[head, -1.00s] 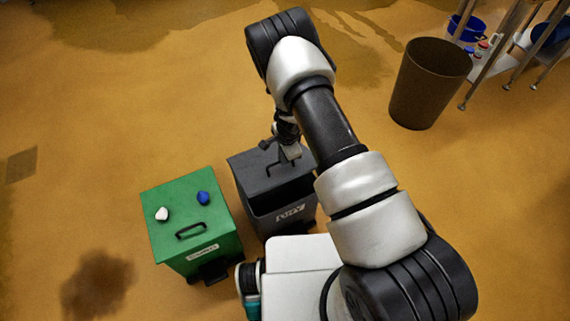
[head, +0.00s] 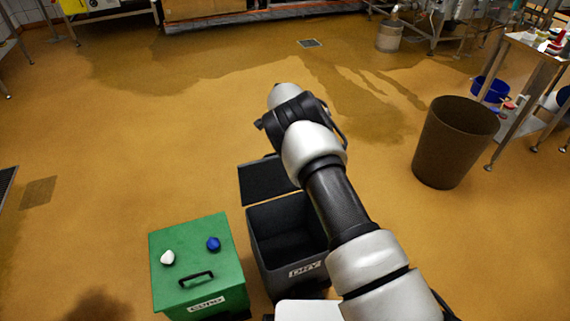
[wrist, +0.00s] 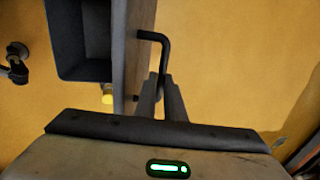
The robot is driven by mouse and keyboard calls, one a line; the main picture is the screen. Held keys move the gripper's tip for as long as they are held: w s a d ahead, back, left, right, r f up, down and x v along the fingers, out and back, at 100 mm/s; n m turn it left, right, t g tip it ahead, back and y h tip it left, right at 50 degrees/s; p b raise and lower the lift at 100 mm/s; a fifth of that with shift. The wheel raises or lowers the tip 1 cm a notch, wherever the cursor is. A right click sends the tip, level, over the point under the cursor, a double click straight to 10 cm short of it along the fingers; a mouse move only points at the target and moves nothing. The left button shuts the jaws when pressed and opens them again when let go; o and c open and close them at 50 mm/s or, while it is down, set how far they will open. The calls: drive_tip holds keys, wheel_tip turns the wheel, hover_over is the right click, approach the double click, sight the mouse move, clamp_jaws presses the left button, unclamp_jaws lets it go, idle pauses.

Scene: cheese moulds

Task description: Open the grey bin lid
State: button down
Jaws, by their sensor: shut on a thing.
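The grey bin (head: 308,271) stands right of the green bin in the head view, with its dark inside showing. Its lid (head: 266,182) is swung up and back at the far side, standing open. In the wrist view the lid (wrist: 131,60) shows nearly edge-on, with the open bin (wrist: 52,45) to its left. A black bar handle (wrist: 152,36) juts from the lid. My gripper (wrist: 164,88) is shut on this handle. In the head view my arm hides the gripper and the handle.
The green bin (head: 197,262) is shut, with a white lump (head: 167,258) and a blue lump (head: 213,244) on its lid. A brown tub (head: 455,142) stands to the right, near a metal table (head: 535,65). The floor beyond the bins is clear.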

drive_tip(key=shift+w+a+f+b, duration=0.25)
drive_tip(key=shift+w+a+b, duration=0.05)
drive_tip(key=shift+w+b, duration=0.15)
drive_tip(key=shift+w+a+f+b, duration=0.2)
drive_tip(key=shift+w+a+b, duration=0.1)
drive_tip(key=shift+w, duration=0.15)
drive_tip(key=c, duration=2)
unclamp_jaws()
drive_tip(key=shift+o, duration=0.8)
drive_tip(key=shift+w, duration=0.1)
drive_tip(key=shift+w+r, duration=0.1)
drive_tip(key=shift+r, duration=0.15)
drive_tip(key=p+v, duration=0.4)
drive_tip(key=v, duration=1.3)
drive_tip(key=shift+r+p, duration=0.2)
drive_tip(key=shift+p, duration=0.1)
